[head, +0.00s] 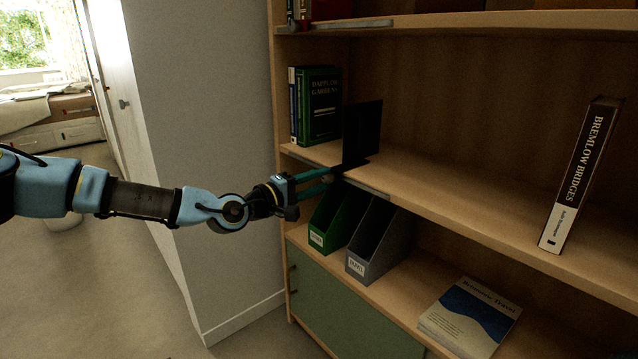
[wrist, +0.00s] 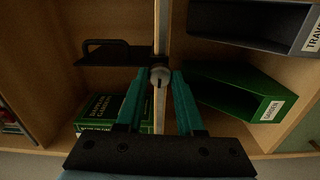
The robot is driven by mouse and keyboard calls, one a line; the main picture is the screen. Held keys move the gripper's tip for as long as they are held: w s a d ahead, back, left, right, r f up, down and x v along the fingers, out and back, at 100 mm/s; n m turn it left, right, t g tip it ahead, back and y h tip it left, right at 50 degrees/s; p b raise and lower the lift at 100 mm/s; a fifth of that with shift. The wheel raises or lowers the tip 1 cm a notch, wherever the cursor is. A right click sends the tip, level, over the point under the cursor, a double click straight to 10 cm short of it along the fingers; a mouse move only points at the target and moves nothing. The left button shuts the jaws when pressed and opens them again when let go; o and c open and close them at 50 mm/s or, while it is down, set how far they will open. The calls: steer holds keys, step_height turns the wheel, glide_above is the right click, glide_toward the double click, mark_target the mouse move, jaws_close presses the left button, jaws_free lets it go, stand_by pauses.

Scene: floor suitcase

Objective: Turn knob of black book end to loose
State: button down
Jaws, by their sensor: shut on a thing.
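The black book end (head: 362,131) stands upright on the middle shelf, to the right of the green books. In the wrist view the book end (wrist: 112,54) shows as a dark plate beside the shelf's edge. My gripper (head: 331,174) reaches the shelf's front edge from the left. In the wrist view my gripper (wrist: 158,82) is shut on the knob. In the head view the knob is hidden by the fingers or too small to make out.
Green books (head: 318,105) stand left of the book end. A brown book (head: 580,175) leans at the right. Green (head: 333,222) and grey (head: 378,240) file holders stand on the shelf below, close under my gripper. A paperback (head: 470,317) lies at the lower right.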

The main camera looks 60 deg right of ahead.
steer(key=shift+n, duration=0.4)
steer(key=c, duration=0.5)
jaws_free()
steer(key=v, duration=1)
steer(key=shift+a+b, duration=0.3)
steer(key=shift+a, duration=0.1)
